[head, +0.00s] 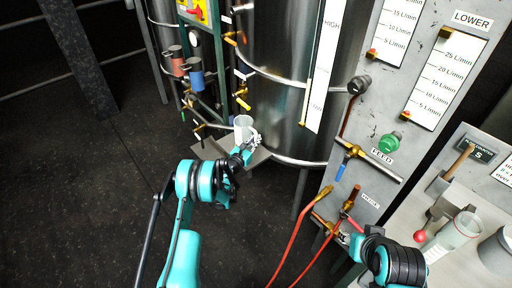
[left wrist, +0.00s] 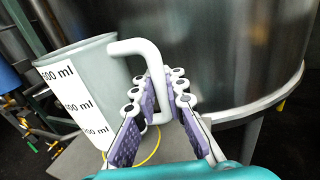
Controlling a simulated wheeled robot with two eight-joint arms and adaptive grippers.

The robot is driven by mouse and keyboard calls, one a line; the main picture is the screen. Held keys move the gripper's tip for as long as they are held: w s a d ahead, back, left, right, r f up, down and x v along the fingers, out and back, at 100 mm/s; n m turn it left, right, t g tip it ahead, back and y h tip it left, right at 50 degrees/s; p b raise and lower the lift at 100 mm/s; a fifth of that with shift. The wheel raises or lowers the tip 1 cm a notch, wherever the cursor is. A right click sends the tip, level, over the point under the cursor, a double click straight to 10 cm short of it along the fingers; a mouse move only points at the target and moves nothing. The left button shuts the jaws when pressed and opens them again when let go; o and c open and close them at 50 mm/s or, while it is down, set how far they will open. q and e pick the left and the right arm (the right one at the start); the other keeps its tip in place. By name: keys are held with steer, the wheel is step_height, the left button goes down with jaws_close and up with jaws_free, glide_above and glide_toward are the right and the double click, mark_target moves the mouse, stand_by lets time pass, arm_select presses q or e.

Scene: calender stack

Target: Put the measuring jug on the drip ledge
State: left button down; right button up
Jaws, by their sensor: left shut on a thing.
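The measuring jug (head: 243,124) is pale and translucent, with a white handle. In the left wrist view the jug (left wrist: 88,88) shows a white scale label and stands roughly upright. My left gripper (head: 252,144) is shut on the jug's handle, its purple pads on both sides of it. The drip ledge (head: 259,156) is a grey plate low in front of the steel tank. The ledge (left wrist: 72,160) shows below the jug in the left wrist view; I cannot tell whether they touch. My right gripper (head: 354,238) is at the lower right, its fingers too small to read.
The large steel tank (head: 270,100) stands right behind the jug. Small brass valves (head: 240,90) and pipes are to its left. Red hoses (head: 297,240) hang beside the feed panel. A clear vessel (head: 455,234) stands on the bench at right. The dark floor at left is clear.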

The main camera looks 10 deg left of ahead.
arm_select(q)
step_height(320, 180, down, 4)
steer(key=shift+r+b, duration=0.1)
steer(key=shift+b, duration=0.75)
steer(key=shift+r, duration=0.1)
steer(key=c, duration=1.8)
jaws_free()
steer(key=shift+o, duration=1.1)
steer(key=shift+s, duration=0.1)
